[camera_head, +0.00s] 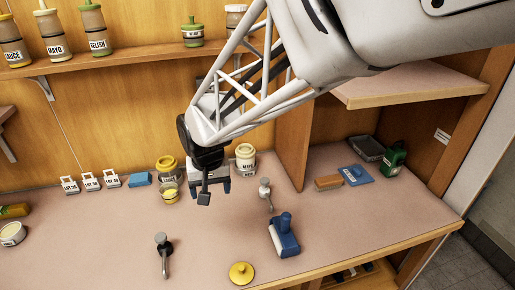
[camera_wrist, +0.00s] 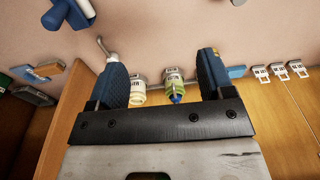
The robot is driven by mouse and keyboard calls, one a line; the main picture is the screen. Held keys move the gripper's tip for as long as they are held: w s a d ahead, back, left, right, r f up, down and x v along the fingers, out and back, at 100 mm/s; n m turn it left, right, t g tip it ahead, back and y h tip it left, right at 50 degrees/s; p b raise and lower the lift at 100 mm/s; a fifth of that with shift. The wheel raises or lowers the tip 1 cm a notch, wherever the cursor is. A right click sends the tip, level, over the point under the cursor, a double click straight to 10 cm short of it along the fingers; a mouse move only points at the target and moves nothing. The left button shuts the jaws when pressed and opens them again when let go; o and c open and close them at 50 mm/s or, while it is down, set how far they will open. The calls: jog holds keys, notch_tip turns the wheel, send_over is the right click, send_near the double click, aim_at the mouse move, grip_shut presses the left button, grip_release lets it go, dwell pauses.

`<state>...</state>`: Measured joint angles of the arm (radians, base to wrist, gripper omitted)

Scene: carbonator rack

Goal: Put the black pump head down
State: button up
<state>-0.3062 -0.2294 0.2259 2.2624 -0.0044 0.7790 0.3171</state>
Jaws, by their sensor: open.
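A pump head (camera_head: 163,256) with a grey knob, a dark collar and a thin metal stem lies on the counter at front centre-left. A second pump-like piece (camera_head: 265,193) with a pale knob and dark end lies right of my gripper; its thin metal tube (camera_wrist: 103,45) shows in the wrist view, partly hidden by a finger. I cannot tell for certain which is the black pump head. My gripper (camera_head: 208,190) is open over the back of the counter, apart from both.
A blue-and-white tool (camera_head: 284,238) and a yellow lid (camera_head: 241,273) lie in front. A wooden divider (camera_head: 294,150) rises at right. The front-left counter has free room.

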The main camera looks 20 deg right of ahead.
jog(key=s+d+r, duration=0.4)
jog(key=s+d, duration=0.3)
jog(key=s, duration=0.2)
jog(key=s+d+r+t, duration=0.1)
jog(key=s+d+r, duration=0.3)
jog(key=s+d, duration=0.4)
jog(key=shift+s+d+r+h, duration=0.15)
jog(key=shift+s+d+h, duration=0.15)
jog(key=shift+s, duration=0.4)
